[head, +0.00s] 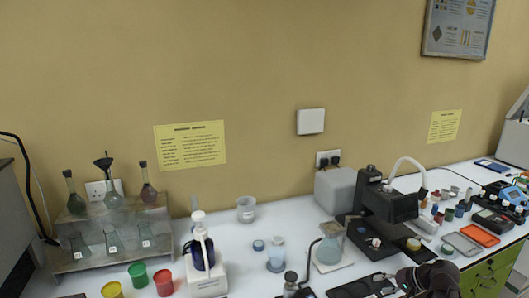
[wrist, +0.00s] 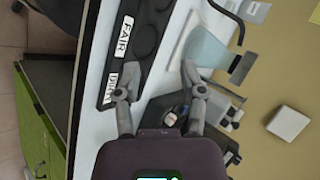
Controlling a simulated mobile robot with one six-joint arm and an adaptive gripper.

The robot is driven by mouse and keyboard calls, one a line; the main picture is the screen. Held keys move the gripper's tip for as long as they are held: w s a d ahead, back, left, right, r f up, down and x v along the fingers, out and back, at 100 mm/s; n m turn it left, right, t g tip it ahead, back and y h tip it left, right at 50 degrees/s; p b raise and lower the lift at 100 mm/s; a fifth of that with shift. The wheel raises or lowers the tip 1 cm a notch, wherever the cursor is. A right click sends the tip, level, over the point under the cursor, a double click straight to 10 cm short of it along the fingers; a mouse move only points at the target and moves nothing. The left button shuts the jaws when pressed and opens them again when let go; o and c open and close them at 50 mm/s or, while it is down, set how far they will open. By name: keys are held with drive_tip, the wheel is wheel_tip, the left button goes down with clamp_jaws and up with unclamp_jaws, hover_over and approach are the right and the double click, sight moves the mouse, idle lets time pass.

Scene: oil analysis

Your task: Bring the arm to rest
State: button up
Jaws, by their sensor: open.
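My gripper (wrist: 160,68) shows in the wrist view with its two grey fingers spread apart and nothing between them. Below the fingers are the white worktop and a black tray (wrist: 112,88) with labels, one reading FAIR. A flask with pale blue content (wrist: 205,50) is just right of the fingertips in that view. In the head view, a dark part of my arm shows at the bottom right over the bench front. My fingertips are hard to make out there.
In the head view, the flask (head: 329,248) stands on a pale plate beside a black instrument (head: 388,208). Small bottles and orange tray (head: 480,235) crowd the right. Some worktop between is bare.

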drive_tip(key=a+f+n+g, duration=0.1)
drive_tip(key=a, duration=0.2)
drive_tip(key=s+a+f+n+g+h, duration=0.1)
drive_tip(key=a, duration=0.3)
drive_tip(key=s+a+f+n+g+h, duration=0.1)
drive_tip(key=a+g, duration=0.1)
drive_tip(key=a, duration=0.2)
drive_tip(key=shift+f, duration=0.4)
drive_tip(key=s+a+n+h, duration=0.1)
drive_tip(key=a, duration=0.1)
drive_tip(key=s+a+f+n+g+h, duration=0.1)
drive_tip(key=a+h, duration=0.1)
drive_tip(key=a, duration=0.1)
drive_tip(key=s+a+n+g+h, duration=0.1)
drive_tip(key=s+a, duration=0.1)
drive_tip(key=a, duration=0.1)
drive_tip(key=shift+a+f+n+h+p, duration=0.25)
drive_tip(key=shift+f+n+h+p, duration=0.05)
drive_tip(key=shift+f, duration=0.1)
drive_tip(key=shift+s+a+n+h, duration=0.3)
drive_tip(key=shift+s+a+h, duration=0.1)
drive_tip(key=shift+a, duration=0.1)
drive_tip(key=shift+c, duration=0.2)
